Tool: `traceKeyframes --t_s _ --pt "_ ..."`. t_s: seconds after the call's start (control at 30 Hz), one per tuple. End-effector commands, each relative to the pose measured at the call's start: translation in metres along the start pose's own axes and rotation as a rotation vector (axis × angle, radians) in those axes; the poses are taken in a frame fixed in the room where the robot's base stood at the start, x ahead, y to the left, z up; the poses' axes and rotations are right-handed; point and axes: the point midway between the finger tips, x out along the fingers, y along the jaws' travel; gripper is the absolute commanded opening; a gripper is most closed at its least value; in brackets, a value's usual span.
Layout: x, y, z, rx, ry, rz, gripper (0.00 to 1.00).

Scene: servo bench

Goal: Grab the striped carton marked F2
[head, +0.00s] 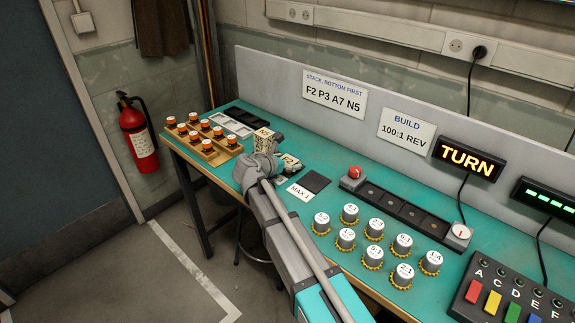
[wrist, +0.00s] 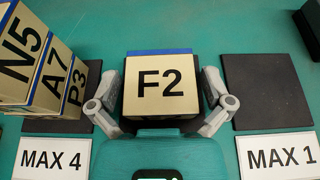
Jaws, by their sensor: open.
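The carton marked F2 (wrist: 160,86) is tan with a blue band along its far edge. In the wrist view it stands between the two fingers of my gripper (wrist: 162,80), one at its left side and one at its right. The fingers are open; I cannot tell whether either touches the carton.
Cartons N5, A7 and P3 form a stack (wrist: 38,65) close left, on a dark pad by the MAX 4 card (wrist: 52,158). The dark pad (wrist: 268,90) by the MAX 1 card (wrist: 283,158) is bare. Capped parts (head: 374,229) stand farther right.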

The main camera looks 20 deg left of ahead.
Motion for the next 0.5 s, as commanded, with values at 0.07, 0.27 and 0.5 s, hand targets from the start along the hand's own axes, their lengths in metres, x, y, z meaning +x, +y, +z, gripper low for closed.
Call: traceKeyframes --t_s 0.07,0.27,0.5 --pt "-0.0003 0.0001 0.0002 0.0 0.0 0.001 1.0" --pt "-0.0008 0.0003 0.0001 0.0 0.0 0.001 1.0" --pt "-0.0011 0.0006 0.0 0.0 0.0 0.001 0.94"
